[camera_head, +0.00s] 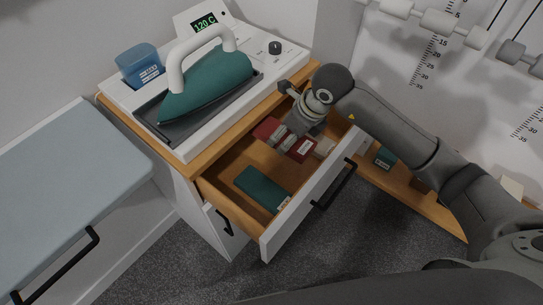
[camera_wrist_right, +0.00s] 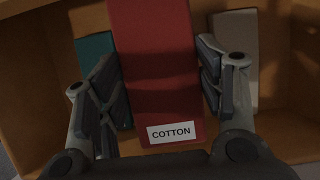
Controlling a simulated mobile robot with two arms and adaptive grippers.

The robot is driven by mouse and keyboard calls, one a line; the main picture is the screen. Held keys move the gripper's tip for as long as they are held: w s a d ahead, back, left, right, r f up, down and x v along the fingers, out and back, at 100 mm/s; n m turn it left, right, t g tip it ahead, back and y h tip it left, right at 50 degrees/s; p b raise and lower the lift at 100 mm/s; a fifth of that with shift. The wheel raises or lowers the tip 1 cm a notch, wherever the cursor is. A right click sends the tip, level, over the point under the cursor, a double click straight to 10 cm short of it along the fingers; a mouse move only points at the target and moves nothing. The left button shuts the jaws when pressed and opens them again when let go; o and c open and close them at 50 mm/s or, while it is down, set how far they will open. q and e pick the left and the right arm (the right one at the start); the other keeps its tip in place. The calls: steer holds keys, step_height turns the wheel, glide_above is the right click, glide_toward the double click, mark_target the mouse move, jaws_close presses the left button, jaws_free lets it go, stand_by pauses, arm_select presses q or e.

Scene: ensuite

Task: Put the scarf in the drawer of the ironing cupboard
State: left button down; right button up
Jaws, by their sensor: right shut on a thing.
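My right gripper (camera_head: 287,141) is shut on a red folded bundle (camera_head: 268,129), apparently the scarf, over the far part of the open drawer (camera_head: 294,220). In the right wrist view the red bundle (camera_wrist_right: 155,65) lies between the two fingers and bears a white COTTON label. I cannot tell whether it touches the drawer floor. The drawer is pulled out of the ironing cupboard (camera_head: 190,185). A teal folded bundle (camera_head: 262,187) lies in its near part. A pale bundle (camera_head: 324,146) lies at the far end, partly hidden. My left gripper is not in view.
On the cupboard top stand a teal iron (camera_head: 208,84) on its station and a blue container (camera_head: 139,65). A wooden shelf (camera_head: 420,200) with a small teal item (camera_head: 384,157) lies beyond the drawer. A grey-blue padded bench (camera_head: 65,170) stands at left.

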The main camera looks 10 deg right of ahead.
steer(key=shift+f, duration=0.3)
glide_above(282, 162)
steer(key=s, duration=0.1)
steer(key=f, duration=0.3)
steer(key=d+f, duration=0.1)
steer(key=f, duration=0.1)
steer(key=shift+s+f, duration=0.1)
step_height(282, 162, down, 4)
steer(key=shift+f+p, duration=0.1)
steer(key=shift+p, duration=0.2)
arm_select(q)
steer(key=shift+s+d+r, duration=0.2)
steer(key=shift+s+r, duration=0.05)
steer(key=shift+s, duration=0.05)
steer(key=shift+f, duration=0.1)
arm_select(e)
steer(key=o, duration=1.1)
steer(key=shift+f, duration=0.1)
steer(key=shift+c, duration=0.2)
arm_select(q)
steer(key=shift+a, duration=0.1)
